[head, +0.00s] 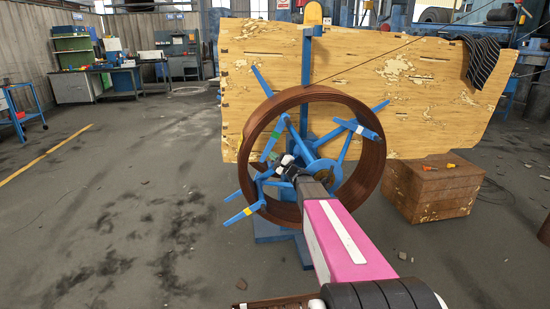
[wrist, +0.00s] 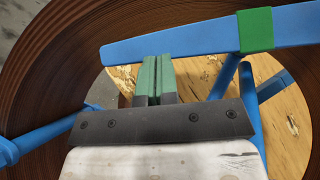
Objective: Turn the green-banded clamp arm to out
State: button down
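The green-banded clamp arm is a blue bar (wrist: 190,42) crossing the top of the wrist view, with its green band (wrist: 256,30) right of centre. In the head view its green band (head: 270,146) shows at the left inside of the brown pipe coil (head: 372,165). My gripper (wrist: 154,58) has its two green finger pads together, with nothing seen between them. The fingertips reach the bar's lower edge, left of the band; I cannot tell whether they touch it. In the head view my gripper (head: 287,160) is small and partly hidden among the blue spokes.
Other blue arms carry a white band (head: 359,128) and a yellow band (head: 248,211). A large worn wooden panel (head: 440,115) stands behind the coil. A wooden crate (head: 430,190) with tools stands at right. The floor at left is open.

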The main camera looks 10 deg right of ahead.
jog(key=shift+a+r, duration=0.2)
jog(key=shift+a, duration=0.3)
jog(key=shift+a+r, duration=0.15)
jog(key=shift+a, duration=0.35)
jog(key=shift+a+r, duration=0.65)
jog(key=shift+a, duration=0.3)
jog(key=shift+a+r, duration=0.7)
jog(key=shift+a, duration=0.25)
jog(key=shift+a+r, duration=0.65)
jog(key=shift+a, duration=0.3)
